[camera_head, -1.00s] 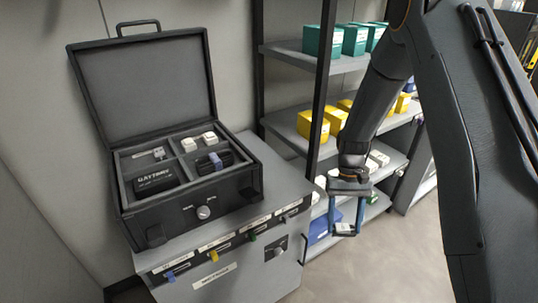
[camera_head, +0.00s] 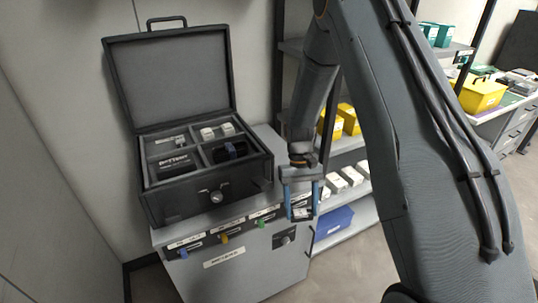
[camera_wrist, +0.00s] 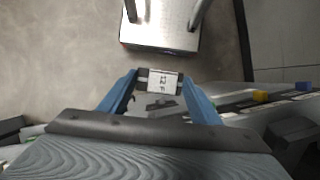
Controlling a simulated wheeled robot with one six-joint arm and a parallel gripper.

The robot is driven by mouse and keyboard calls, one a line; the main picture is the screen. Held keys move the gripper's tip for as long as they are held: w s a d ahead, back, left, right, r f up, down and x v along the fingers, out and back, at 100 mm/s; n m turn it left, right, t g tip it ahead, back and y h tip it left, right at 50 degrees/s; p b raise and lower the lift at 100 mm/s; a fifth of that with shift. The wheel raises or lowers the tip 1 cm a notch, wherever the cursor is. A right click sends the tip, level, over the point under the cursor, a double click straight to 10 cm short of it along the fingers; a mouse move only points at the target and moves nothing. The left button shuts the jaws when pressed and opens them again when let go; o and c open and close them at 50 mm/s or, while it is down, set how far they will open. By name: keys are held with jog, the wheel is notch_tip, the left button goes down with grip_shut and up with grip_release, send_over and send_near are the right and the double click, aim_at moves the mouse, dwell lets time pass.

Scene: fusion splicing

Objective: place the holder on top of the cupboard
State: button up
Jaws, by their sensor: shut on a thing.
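The holder (camera_head: 301,212) is a small dark piece with a white label, held between the blue fingers of my gripper (camera_head: 301,203). In the wrist view the holder (camera_wrist: 162,81) shows its label crosswise between the fingertips of my gripper (camera_wrist: 162,90). The cupboard (camera_head: 238,268) is grey, with a row of labelled slots and coloured tabs along its front. In the head view my gripper overlaps the cupboard's right front edge; I cannot tell its exact distance from it. In the wrist view the cupboard's tabbed edge (camera_wrist: 260,97) lies to the right of the gripper.
An open black case (camera_head: 180,208) with a raised lid (camera_head: 172,75) covers most of the cupboard top. A bare strip of top (camera_head: 268,140) shows to its right. A shelf with yellow boxes (camera_head: 346,118) and a blue bin (camera_head: 333,222) stands beside the cupboard.

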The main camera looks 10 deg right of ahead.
jog(key=shift+s+r+p, duration=0.2)
jog(key=shift+r+p, duration=0.2)
jog(key=shift+r, duration=0.2)
jog(key=w+r+m+t, duration=0.4)
jog(key=w+r+m, duration=0.1)
jog(key=m, duration=1.1)
jog(key=w+r+m+t+y, duration=0.1)
jog(key=w+r+m+t, duration=0.3)
jog(key=m, duration=1.1)
jog(key=shift+w+r+m+t+y, duration=0.35)
jog(key=shift+w+r, duration=0.2)
jog(key=shift+w, duration=0.5)
jog(key=shift+w+d+r+m, duration=0.1)
jog(key=shift+r+m, duration=0.05)
jog(key=shift+m, duration=0.2)
